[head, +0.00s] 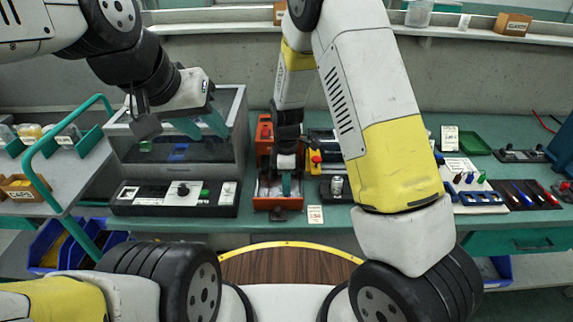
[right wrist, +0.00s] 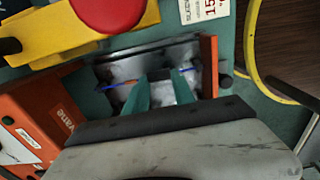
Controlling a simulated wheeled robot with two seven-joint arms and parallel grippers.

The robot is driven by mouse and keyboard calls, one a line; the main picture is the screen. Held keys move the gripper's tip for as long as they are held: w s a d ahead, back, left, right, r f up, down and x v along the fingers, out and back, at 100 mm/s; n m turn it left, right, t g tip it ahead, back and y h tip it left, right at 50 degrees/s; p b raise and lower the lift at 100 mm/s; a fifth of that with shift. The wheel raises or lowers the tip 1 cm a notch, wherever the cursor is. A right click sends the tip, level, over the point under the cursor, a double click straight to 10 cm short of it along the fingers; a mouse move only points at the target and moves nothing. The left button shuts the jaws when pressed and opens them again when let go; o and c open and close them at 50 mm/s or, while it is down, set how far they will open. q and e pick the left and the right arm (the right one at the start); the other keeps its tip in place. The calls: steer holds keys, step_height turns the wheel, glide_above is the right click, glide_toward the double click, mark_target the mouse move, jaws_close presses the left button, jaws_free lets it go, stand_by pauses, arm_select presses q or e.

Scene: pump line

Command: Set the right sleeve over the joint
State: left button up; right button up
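My right gripper (right wrist: 161,84) points down into an orange-ended metal fixture (right wrist: 210,65). Its two teal fingers stand apart, with bare grey metal visible between them. A thin blue piece (right wrist: 188,70) shows beside the right finger, and another short blue piece (right wrist: 107,87) shows left of the left finger. I cannot tell which is the sleeve; the joint is not clearly visible. In the head view the right gripper (head: 286,186) is over the orange fixture (head: 264,190), and its fingers are small there. My left gripper (head: 201,126) is open and empty, in front of the clear-walled box.
A yellow box with a red button (right wrist: 105,12) is close beside the fixture. A black tray (head: 150,210) and a clear-walled box (head: 235,120) stand to the left. Pens (head: 525,195) and blue holders lie at the right. A price card (head: 315,214) lies at the bench front.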

jaws_close()
stand_by(1.1)
